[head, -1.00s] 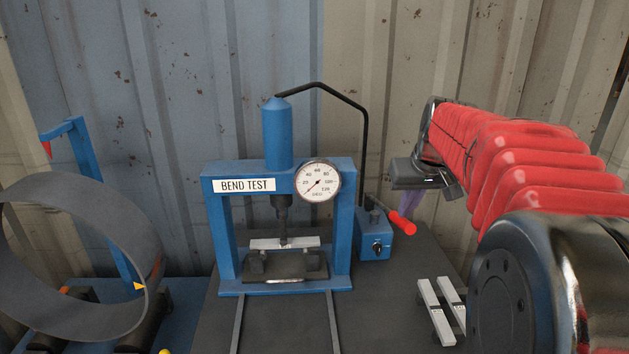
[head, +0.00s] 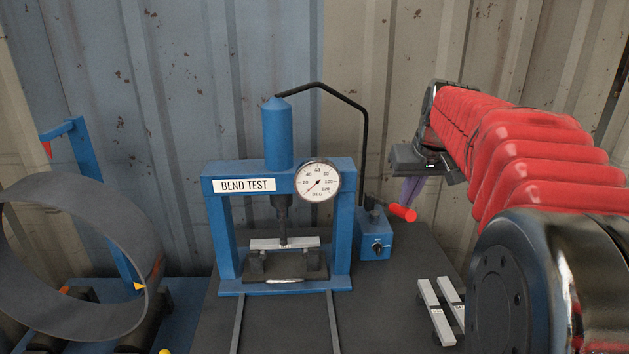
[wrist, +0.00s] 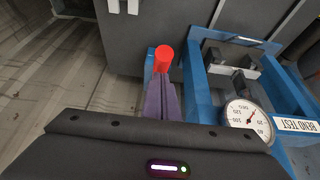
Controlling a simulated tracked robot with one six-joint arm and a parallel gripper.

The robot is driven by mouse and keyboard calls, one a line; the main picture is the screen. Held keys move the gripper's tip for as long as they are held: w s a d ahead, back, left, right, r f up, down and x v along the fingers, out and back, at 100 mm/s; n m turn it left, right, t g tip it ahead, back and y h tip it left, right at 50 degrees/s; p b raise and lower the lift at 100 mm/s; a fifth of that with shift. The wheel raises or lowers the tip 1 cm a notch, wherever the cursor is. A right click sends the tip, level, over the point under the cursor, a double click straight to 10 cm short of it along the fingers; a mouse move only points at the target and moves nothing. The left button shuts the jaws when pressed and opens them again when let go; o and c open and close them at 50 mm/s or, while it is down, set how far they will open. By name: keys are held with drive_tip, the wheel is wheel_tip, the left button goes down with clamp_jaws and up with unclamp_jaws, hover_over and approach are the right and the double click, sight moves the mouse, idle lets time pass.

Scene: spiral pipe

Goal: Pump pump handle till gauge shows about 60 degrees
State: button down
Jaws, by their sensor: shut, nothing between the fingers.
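The blue hydraulic pump (head: 375,242) stands right of the bend press, with its red-gripped pump handle (head: 402,212) pointing right and slightly down. The round white gauge (head: 318,180) is on the press's upper right; its needle points to the lower left, near the low end of the scale. My gripper (head: 411,192), with purple fingers, is just above the handle in the head view. In the wrist view, the shut fingers (wrist: 161,98) point toward the red handle grip (wrist: 163,59), which shows just beyond their tips. I cannot tell whether they touch it.
The blue press (head: 342,225) labelled BEND TEST holds a light metal bar (head: 262,244) under its ram. A large grey pipe ring (head: 75,186) stands at left. A black hose (head: 366,135) links the cylinder to the pump.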

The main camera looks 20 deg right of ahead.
wheel_tip(320, 180, down, 9)
drive_tip(key=s, duration=0.2)
drive_tip(key=shift+s+a, duration=0.2)
drive_tip(key=shift+a, duration=0.1)
idle(0.7)
wheel_tip(320, 180, down, 9)
drive_tip(key=shift+s+r, duration=0.2)
idle(0.9)
drive_tip(key=shift+a, duration=0.1)
drive_tip(key=shift+w+d+r, duration=0.15)
drive_tip(key=shift+w+r, duration=0.3)
drive_tip(key=shift+r, duration=2.5)
drive_tip(key=shift+w+d+r, duration=0.1)
drive_tip(key=shift+w+r, duration=0.4)
drive_tip(key=shift+r, duration=2.5)
drive_tip(key=shift+w+d+r, duration=0.15)
drive_tip(key=shift+w+r, duration=0.3)
drive_tip(key=shift+r, duration=2.5)
drive_tip(key=shift+f, duration=0.1)
